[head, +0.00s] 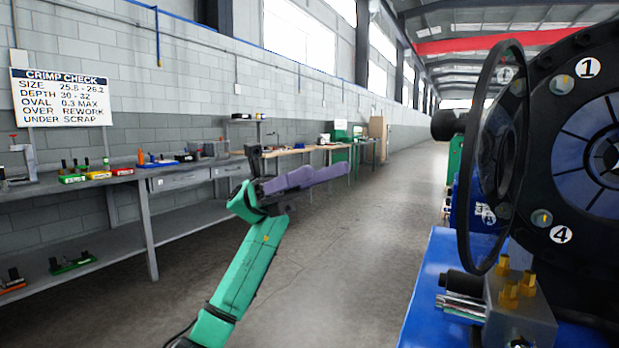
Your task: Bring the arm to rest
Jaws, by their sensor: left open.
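My left arm rises from the bottom left in green, and its gripper (300,166) is in mid-air over the aisle, in front of the far benches. Its dark wrist end is upright, and a long purple part reaches out to the right from it. The jaws are open, and I see nothing held between them. The fingertips are hard to make out against the benches behind. The right gripper is not in view.
A grey workbench (190,178) with tools and a lower shelf runs along the left wall, under a crimp check sign (62,97). A crimping machine (545,150) with a large black ring and blue base (430,290) fills the right. The concrete floor between is clear.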

